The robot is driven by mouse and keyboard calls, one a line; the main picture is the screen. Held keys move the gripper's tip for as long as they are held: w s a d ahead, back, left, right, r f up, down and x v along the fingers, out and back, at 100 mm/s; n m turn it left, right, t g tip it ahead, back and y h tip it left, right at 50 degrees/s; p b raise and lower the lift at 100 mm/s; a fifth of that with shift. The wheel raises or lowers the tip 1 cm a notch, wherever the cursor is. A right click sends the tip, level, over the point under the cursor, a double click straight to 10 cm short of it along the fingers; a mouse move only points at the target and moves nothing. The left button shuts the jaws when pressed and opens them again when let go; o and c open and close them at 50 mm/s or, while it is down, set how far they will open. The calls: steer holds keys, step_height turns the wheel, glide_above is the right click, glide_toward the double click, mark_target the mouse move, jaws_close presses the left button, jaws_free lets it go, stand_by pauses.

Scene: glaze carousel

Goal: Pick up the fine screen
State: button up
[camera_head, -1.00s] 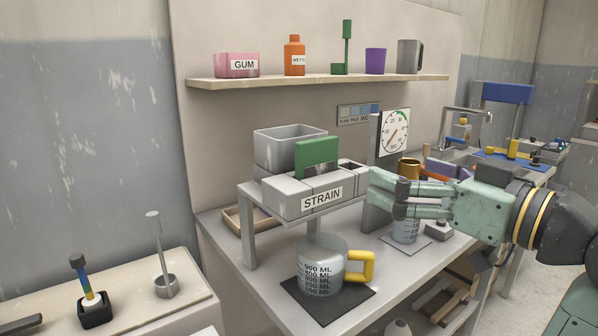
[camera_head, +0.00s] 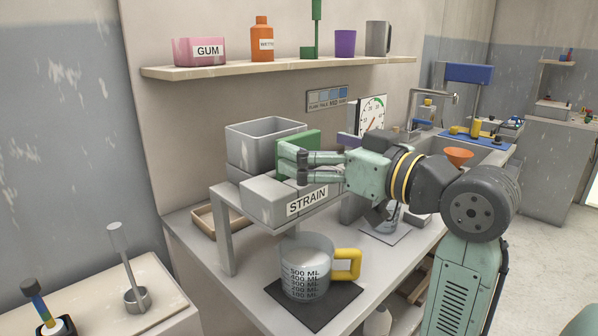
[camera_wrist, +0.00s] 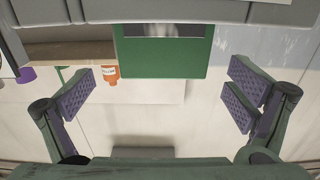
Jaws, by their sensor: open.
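A green upright panel (camera_head: 312,137), which seems to be the fine screen, stands in the grey block labelled STRAIN (camera_head: 270,204). My gripper (camera_head: 290,163) is at the panel in the head view and partly covers it. In the wrist view the green panel (camera_wrist: 163,60) is wide and lies between and ahead of the open fingers (camera_wrist: 165,98). There is a gap on each side and no visible contact. The panel's lower part is hidden in the block.
A grey bin (camera_head: 262,130) stands behind the block. A measuring jug (camera_head: 306,262) with a yellow handle stands on a dark mat below. A dial (camera_head: 372,114) stands to the right. A shelf (camera_head: 280,67) with several containers runs above.

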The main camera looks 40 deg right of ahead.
mark_target(302, 144)
steer(key=w, duration=0.3)
steer(key=shift+w+a+p, duration=0.3)
steer(key=shift+a, duration=0.05)
